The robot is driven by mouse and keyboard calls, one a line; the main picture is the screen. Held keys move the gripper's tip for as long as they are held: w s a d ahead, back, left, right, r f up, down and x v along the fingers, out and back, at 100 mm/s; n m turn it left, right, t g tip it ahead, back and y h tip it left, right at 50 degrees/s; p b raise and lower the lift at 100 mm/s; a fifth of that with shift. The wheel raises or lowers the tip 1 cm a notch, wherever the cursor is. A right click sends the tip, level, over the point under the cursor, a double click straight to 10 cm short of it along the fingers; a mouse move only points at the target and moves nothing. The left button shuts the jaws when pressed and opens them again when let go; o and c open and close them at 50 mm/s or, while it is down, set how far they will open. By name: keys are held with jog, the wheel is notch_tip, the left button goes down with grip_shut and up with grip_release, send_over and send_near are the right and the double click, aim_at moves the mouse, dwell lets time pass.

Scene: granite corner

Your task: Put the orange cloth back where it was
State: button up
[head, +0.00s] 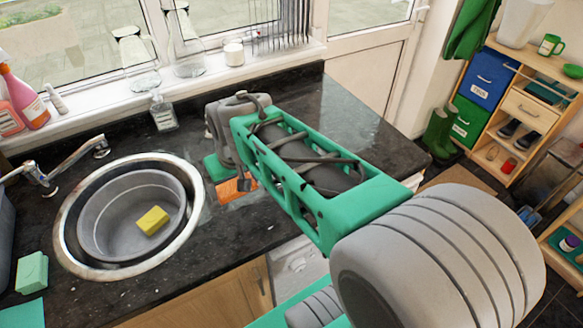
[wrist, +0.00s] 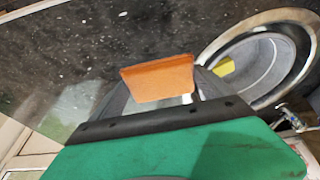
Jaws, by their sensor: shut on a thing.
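The orange cloth, a flat folded piece, shows in the head view (head: 232,189) just below the end of my arm, over the dark counter right of the sink. In the wrist view the cloth (wrist: 158,79) stands out between the fingers of my gripper (wrist: 165,92). My gripper is shut on it. In the head view my gripper (head: 224,170) is partly hidden by my own wrist. I cannot tell whether the cloth touches the counter.
The round sink (head: 130,218) holds a yellow sponge (head: 153,221). A green sponge (head: 32,272) lies at the counter's left. A clear bottle (head: 162,112) stands near the window sill, with glassware on the sill. The speckled counter (head: 345,118) is bare toward the back right.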

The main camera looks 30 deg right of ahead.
jog(key=s+d+r+b, duration=0.15)
jog(key=s+d, duration=0.35)
jog(key=d, duration=0.9)
jog(key=s+d+b, duration=0.2)
jog(key=s+d, duration=0.2)
jog(key=d, duration=1.1)
jog(key=shift+m, duration=0.3)
jog(key=w+a+f, duration=0.2)
jog(key=w+f, duration=0.1)
jog(key=w+a+f+p, duration=0.1)
jog(key=w+a+f, duration=0.2)
jog(key=w, duration=0.1)
jog(key=w+a+f+p, duration=0.1)
jog(key=w+a+f, duration=0.1)
jog(key=w+f, duration=0.1)
jog(key=shift+w+a+f, duration=0.25)
jog(key=shift+w+a, duration=0.05)
jog(key=shift+w, duration=0.1)
jog(key=x, duration=0.2)
jog(key=p+x, duration=0.1)
jog(key=shift+s+a, duration=0.1)
jog(key=shift+s, duration=0.2)
jog(key=shift+f, duration=0.35)
jog(key=shift+f, duration=0.1)
